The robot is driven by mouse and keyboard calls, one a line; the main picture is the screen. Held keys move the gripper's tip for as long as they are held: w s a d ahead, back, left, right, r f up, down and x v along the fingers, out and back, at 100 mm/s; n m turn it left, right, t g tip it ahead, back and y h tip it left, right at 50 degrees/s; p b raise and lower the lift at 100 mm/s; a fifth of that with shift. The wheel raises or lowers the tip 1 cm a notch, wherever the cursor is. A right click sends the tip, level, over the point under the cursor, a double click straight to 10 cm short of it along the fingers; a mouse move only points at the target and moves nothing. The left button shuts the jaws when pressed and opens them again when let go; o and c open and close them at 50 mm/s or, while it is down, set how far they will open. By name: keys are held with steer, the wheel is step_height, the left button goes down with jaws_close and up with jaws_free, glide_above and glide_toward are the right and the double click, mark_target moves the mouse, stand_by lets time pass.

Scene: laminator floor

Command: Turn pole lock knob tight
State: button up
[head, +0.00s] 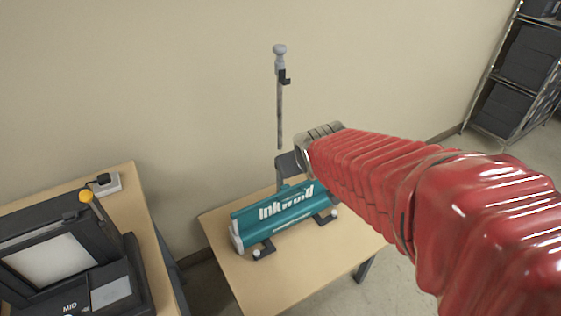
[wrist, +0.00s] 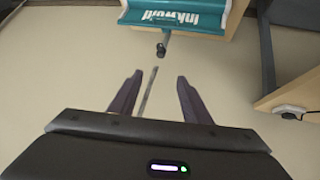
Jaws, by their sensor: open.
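A slim grey upright pole (head: 279,115) stands against the wall in the head view, with a rounded grey cap (head: 279,49) on top. A small black clamp-like piece (head: 285,78) sits on its upper part; I cannot tell whether this is the lock knob. In the wrist view a thin grey rod (wrist: 149,92) shows between my fingers, with a small dark knob-like piece (wrist: 160,50) beyond the fingertips. My gripper (wrist: 159,76) is open, its dark fingers apart and seemingly empty. In the head view my red arm reaches toward the pole's lower end, and its fingers cannot be made out.
A teal laminator-like machine (head: 284,213) marked "Inkwold" sits on a wooden table (head: 290,280). A black machine (head: 110,262) with a yellow-tipped lever (head: 86,196) stands on the left table. A shelf rack (head: 520,75) is at the far right.

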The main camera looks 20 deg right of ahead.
steer(key=w+d+f+n+t+y, duration=0.1)
steer(key=w+d+f+t, duration=0.1)
steer(key=w+d+f, duration=0.4)
steer(key=w+d+f+n+t, duration=0.1)
steer(key=w+d+f+t, duration=0.15)
steer(key=w+f, duration=0.55)
steer(key=s+f+t+y, duration=0.1)
steer(key=f+t+y, duration=0.1)
steer(key=f, duration=0.5)
steer(key=s+d+f+t+y, duration=0.1)
steer(key=s+f+t+y, duration=0.1)
steer(key=f, duration=0.5)
steer(key=shift+s+f+y, duration=0.25)
steer(key=shift+f+y, duration=0.05)
steer(key=shift+f, duration=0.1)
steer(key=shift+d+t, duration=0.1)
steer(key=shift+t, duration=0.15)
steer(key=w+a, duration=0.1)
steer(key=w, duration=0.8)
steer(key=w+a, duration=0.1)
steer(key=w, duration=0.3)
steer(key=shift+w+a, duration=0.3)
steer(key=shift+a, duration=0.05)
steer(key=shift+c, duration=0.2)
